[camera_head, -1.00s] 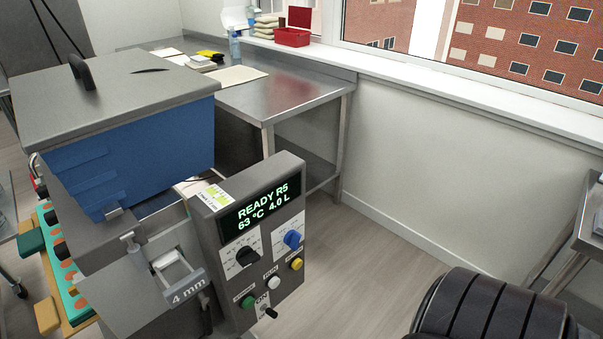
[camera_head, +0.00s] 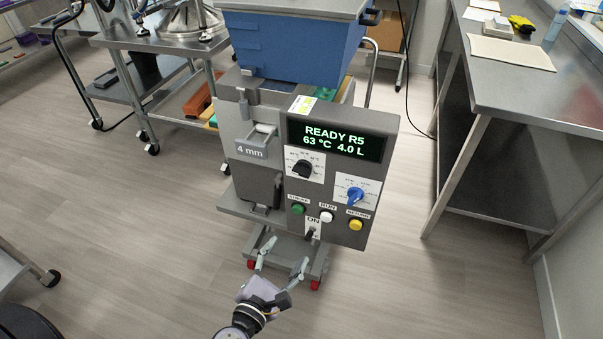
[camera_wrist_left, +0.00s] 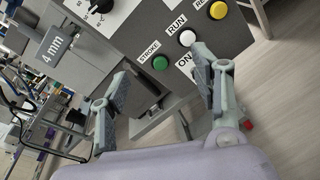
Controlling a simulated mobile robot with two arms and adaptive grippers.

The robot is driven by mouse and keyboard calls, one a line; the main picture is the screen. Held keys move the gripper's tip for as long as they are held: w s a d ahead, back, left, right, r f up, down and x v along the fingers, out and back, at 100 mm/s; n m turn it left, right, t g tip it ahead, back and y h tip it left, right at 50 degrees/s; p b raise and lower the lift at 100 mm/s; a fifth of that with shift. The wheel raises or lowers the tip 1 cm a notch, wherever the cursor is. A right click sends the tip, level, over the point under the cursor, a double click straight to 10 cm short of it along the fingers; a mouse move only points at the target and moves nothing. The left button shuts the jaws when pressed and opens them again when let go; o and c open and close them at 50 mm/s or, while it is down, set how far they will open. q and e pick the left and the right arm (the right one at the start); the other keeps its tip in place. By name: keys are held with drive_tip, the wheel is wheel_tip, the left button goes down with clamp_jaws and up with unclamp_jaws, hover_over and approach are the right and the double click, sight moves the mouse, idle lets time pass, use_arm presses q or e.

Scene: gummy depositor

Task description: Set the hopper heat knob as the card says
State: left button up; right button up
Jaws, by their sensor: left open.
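The depositor's control panel (camera_head: 375,235) faces me, with a display (camera_head: 335,139) reading READY R5, 63 °C, 4.0 L. A black knob (camera_head: 303,169) sits on a white dial at upper left, and a blue knob (camera_head: 355,197) on another dial at lower right. Their dial lettering is too small to read. A small white and yellow card (camera_head: 303,104) lies above the display, its text unreadable. My left gripper (camera_head: 284,255) is open and empty, below and in front of the panel. In the left wrist view the black knob (camera_wrist_left: 99,6) is at the top edge. My right gripper is out of view.
Green (camera_head: 298,209), white (camera_head: 326,216) and yellow (camera_head: 355,225) buttons and an ON toggle (camera_head: 312,234) sit low on the panel. The blue hopper (camera_head: 290,45) is above. A steel table (camera_head: 520,95) stands right; a cart (camera_head: 160,42) stands behind left. Floor is open.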

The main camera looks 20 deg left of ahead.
use_arm(q)
wheel_tip(320, 180, up, 8)
drive_tip(key=a+n+t+y, duration=0.1)
drive_tip(key=a+n+t, duration=0.1)
drive_tip(key=n, duration=0.3)
drive_tip(key=p, duration=0.4)
approach(300, 175)
drive_tip(key=w, duration=0.2)
drive_tip(key=w+p, duration=0.1)
drive_tip(key=w, duration=0.5)
drive_tip(key=shift+w+d+r, duration=0.1)
drive_tip(key=shift+w+d, duration=0.05)
drive_tip(key=shift+w, duration=0.85)
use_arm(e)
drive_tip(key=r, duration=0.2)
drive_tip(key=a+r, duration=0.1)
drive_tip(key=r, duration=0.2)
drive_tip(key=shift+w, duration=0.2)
use_arm(q)
drive_tip(key=shift+c, duration=0.3)
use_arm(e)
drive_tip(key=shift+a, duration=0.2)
use_arm(q)
drive_tip(key=shift+c, duration=1.2)
drive_tip(key=c, duration=0.9)
drive_tip(key=shift+o, duration=0.2)
